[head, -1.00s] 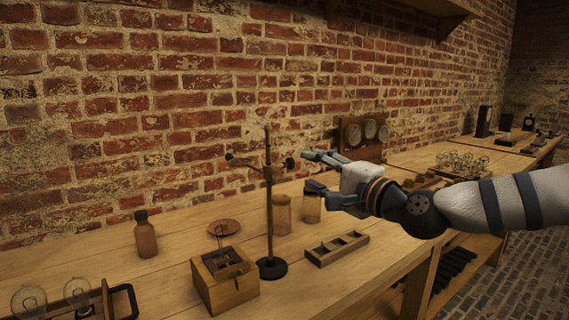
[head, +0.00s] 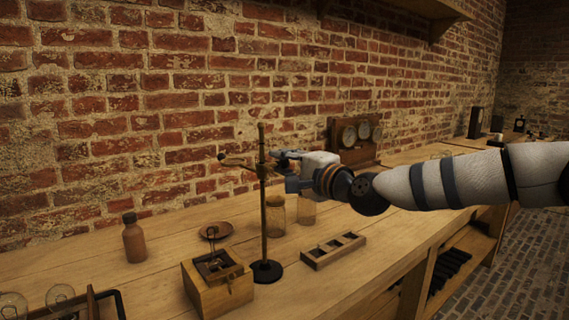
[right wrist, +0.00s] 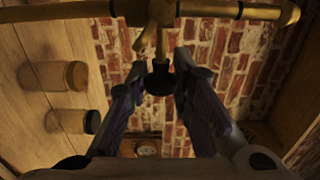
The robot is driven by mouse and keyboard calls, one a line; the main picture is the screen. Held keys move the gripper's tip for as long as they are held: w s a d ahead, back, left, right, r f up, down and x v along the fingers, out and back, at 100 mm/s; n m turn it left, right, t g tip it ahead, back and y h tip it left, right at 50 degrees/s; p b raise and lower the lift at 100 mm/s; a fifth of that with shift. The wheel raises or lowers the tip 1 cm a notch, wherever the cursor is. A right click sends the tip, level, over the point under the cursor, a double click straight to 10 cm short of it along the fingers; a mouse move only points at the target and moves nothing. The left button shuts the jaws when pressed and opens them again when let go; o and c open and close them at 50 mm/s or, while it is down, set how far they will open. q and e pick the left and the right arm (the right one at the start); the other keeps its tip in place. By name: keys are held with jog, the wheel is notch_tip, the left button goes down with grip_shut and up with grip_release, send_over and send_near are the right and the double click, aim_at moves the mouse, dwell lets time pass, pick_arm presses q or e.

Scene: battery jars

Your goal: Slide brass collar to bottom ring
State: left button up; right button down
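A brass stand rod (head: 263,215) rises upright from a round black base (head: 266,271) on the bench. The brass collar (head: 262,169) sits high on the rod, with a side arm (head: 235,161) reaching left. In the right wrist view the collar (right wrist: 162,12) is at the top, and its dark round knob (right wrist: 160,79) lies between my fingertips. My right gripper (head: 279,170) is just right of the rod, its fingers apart around the knob; firm contact cannot be seen. I cannot make out a bottom ring on the rod. My left gripper is not in view.
A wooden box (head: 217,285) stands close left of the base, and a compartment tray (head: 333,251) lies to its right. Glass jars (head: 276,216) stand behind the rod. A brown bottle (head: 134,240) stands farther left. Bare bench lies in front of the tray.

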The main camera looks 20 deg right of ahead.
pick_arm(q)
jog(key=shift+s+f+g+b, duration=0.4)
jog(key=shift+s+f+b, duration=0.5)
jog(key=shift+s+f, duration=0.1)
pick_arm(e)
notch_tip(320, 180, down, 5)
jog(key=shift+r, duration=0.1)
jog(key=c, duration=1.4)
grip_release()
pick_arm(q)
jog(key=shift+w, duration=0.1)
pick_arm(e)
jog(key=shift+r, duration=0.1)
jog(key=v, duration=1.2)
